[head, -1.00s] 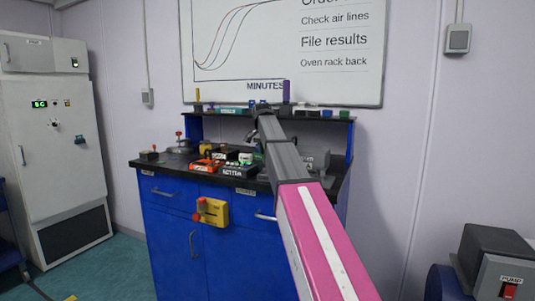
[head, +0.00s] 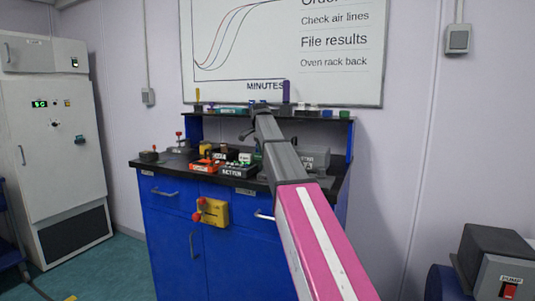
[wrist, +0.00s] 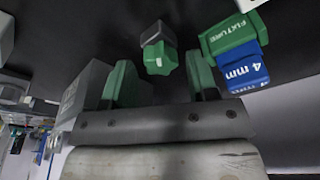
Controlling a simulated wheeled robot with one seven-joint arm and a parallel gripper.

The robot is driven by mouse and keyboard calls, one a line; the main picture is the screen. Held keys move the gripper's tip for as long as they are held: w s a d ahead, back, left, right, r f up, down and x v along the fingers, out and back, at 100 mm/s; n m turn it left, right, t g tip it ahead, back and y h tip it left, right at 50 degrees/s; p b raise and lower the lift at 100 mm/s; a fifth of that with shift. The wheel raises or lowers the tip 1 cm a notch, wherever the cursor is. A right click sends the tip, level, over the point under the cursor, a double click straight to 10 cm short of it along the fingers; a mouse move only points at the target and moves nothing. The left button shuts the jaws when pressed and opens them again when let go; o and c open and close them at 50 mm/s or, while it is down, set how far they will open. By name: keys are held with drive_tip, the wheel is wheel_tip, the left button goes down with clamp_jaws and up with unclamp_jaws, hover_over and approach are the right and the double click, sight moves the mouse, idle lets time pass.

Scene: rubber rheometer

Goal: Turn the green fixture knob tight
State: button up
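The green fixture knob (wrist: 160,58), lobed with a small white mark, sits on a grey block in the wrist view. My gripper (wrist: 160,72) is open, with its two green fingers apart. The knob shows between and just beyond the fingertips, with a visible gap on each side; contact cannot be made out. A green block labelled FIXTURE (wrist: 229,36) stands right of the knob.
A blue block marked 4 mm (wrist: 241,70) is close to the right finger. The dark bench top (head: 150,165) holds several small labelled items, including a red tray (head: 204,168). A raised shelf (head: 220,116) runs behind. A yellow box with red knobs (head: 213,212) is on the blue cabinet front.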

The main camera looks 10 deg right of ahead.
drive_tip(key=n, duration=0.4)
drive_tip(key=shift+s+d+t+y, duration=0.1)
drive_tip(key=shift+t+y, duration=0.2)
drive_tip(key=n, duration=0.5)
drive_tip(key=shift+y, duration=0.4)
drive_tip(key=n, duration=0.4)
drive_tip(key=shift+d+t+y, duration=0.2)
drive_tip(key=shift+t+y, duration=0.1)
drive_tip(key=shift+y, duration=0.1)
drive_tip(key=n+y, duration=0.1)
drive_tip(key=n, duration=0.4)
drive_tip(key=c, duration=0.8)
drive_tip(key=m, duration=0.4)
drive_tip(key=shift+h, duration=0.4)
drive_tip(key=shift+m, duration=0.3)
